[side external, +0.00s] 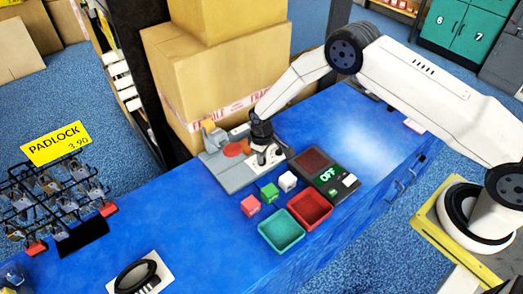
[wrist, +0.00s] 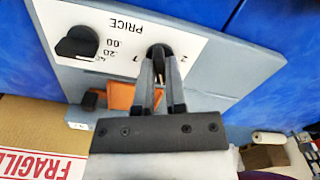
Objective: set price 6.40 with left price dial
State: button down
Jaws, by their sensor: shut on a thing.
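The price panel is a grey slab with a white face marked PRICE. It shows in the side external view (side external: 235,181) and upside down in the wrist view (wrist: 228,65). My gripper (wrist: 160,62) is shut on a dark dial (wrist: 159,50), taken as the left price dial, with the fingers on either side. The fingers and jaws hide most of its pointer and scale. The other dial, a black knob (wrist: 77,43), is free beside marks .00 and .20. In the side external view my gripper (side external: 262,150) is down at the panel.
Cartons (side external: 215,75) stand close behind the panel. An orange part (wrist: 121,95) sits on the panel. A device reading OFF (side external: 327,174), pink (side external: 250,205), green (side external: 269,192) and white (side external: 287,181) cubes, and green (side external: 281,233) and red (side external: 310,209) trays stand nearby.

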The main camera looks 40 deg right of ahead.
jog(key=m, duration=0.5)
jog(key=shift+m, duration=0.3)
jog(key=m, duration=0.4)
jog(key=shift+m, duration=0.4)
jog(key=c, duration=0.7)
grip_release()
jog(key=shift+r, duration=3.85)
